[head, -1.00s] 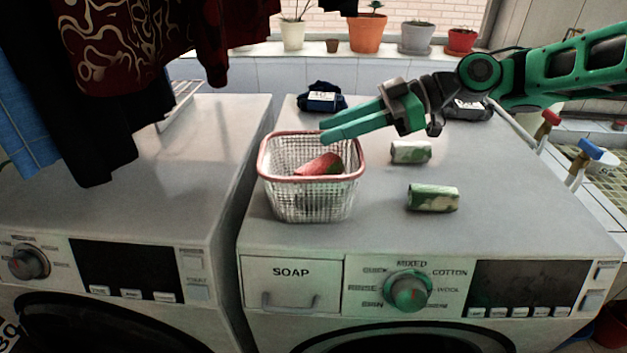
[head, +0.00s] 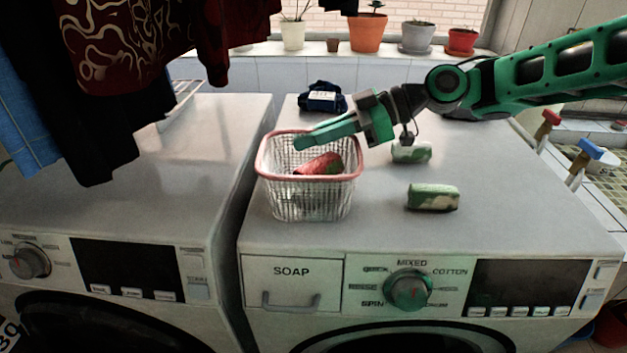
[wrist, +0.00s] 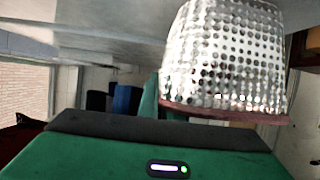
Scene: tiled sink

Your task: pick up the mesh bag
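No thing is clearly recognisable as a mesh bag. A dark blue bundle with a white label (head: 322,98) lies at the back of the right washing machine and may be it. A white wire-mesh basket with a pink rim (head: 312,200) stands near the machine's left edge, with a red item (head: 318,164) inside. The wrist view shows the basket (wrist: 225,55) upside down and close.
Two green-and-white cylindrical packets, a front one (head: 433,197) and a rear one (head: 411,152), lie right of the basket. Clothes (head: 100,90) hang over the left machine. Potted plants (head: 367,32) line the windowsill. The machine top's front right is clear.

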